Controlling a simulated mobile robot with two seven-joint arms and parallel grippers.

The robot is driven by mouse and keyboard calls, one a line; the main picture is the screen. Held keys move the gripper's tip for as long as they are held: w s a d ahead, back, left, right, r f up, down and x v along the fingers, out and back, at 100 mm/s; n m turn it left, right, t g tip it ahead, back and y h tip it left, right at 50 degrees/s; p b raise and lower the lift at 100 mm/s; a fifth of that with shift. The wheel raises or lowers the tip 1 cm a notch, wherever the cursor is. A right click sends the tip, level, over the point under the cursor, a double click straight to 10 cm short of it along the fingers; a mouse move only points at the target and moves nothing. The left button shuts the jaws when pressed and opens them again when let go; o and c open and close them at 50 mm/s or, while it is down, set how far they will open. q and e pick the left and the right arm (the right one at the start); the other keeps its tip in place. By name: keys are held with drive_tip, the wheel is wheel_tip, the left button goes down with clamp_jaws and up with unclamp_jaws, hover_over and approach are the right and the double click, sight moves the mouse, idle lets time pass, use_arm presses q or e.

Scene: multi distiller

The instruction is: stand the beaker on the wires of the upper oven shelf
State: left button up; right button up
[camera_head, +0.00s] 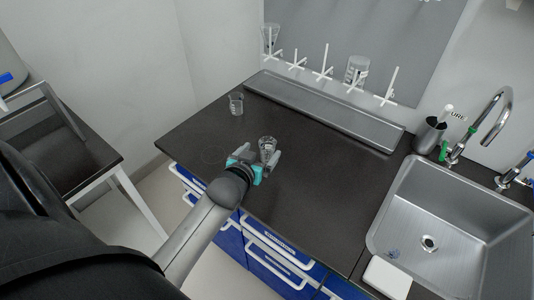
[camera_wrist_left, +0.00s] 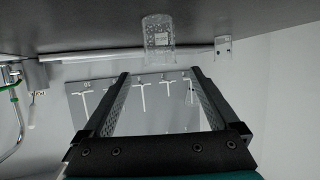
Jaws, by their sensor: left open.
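A clear glass beaker (camera_head: 267,144) stands on the dark counter just ahead of my left gripper (camera_head: 259,156). In the left wrist view, which is upside down, this beaker (camera_wrist_left: 158,32) appears centred beyond the two fingertips, its rim end toward them. My left gripper is open with nothing between its fingers, which also show in the wrist view (camera_wrist_left: 159,75). A second small glass beaker (camera_head: 236,104) stands farther back and left on the counter; it also shows in the wrist view (camera_wrist_left: 223,48). The upper oven shelf is not recognisable in either view. My right gripper is not in view.
A metal drip tray (camera_head: 320,113) runs along the back below a peg rack (camera_head: 325,62) holding glassware. A sink (camera_head: 450,215) with a tap (camera_head: 490,120) is at the right. A dark side table (camera_head: 85,165) stands at the left. The counter's middle right is clear.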

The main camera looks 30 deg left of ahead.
sight(270, 142)
use_arm(q)
drive_tip(key=x, duration=0.4)
drive_tip(key=shift+b, duration=0.4)
drive_tip(key=shift+w+f, duration=0.25)
drive_tip(key=shift+w, duration=0.3)
drive_tip(key=x, duration=0.2)
drive_tip(key=b+x, duration=0.1)
drive_tip(key=shift+w+a+f+b, duration=0.2)
drive_tip(key=shift+a+f+b, duration=0.1)
drive_tip(key=shift+f, duration=0.15)
drive_tip(key=shift+w+f, duration=0.15)
drive_tip(key=shift+w, duration=0.35)
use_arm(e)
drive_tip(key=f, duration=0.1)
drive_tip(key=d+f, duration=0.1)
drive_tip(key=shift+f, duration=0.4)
use_arm(q)
clamp_jaws()
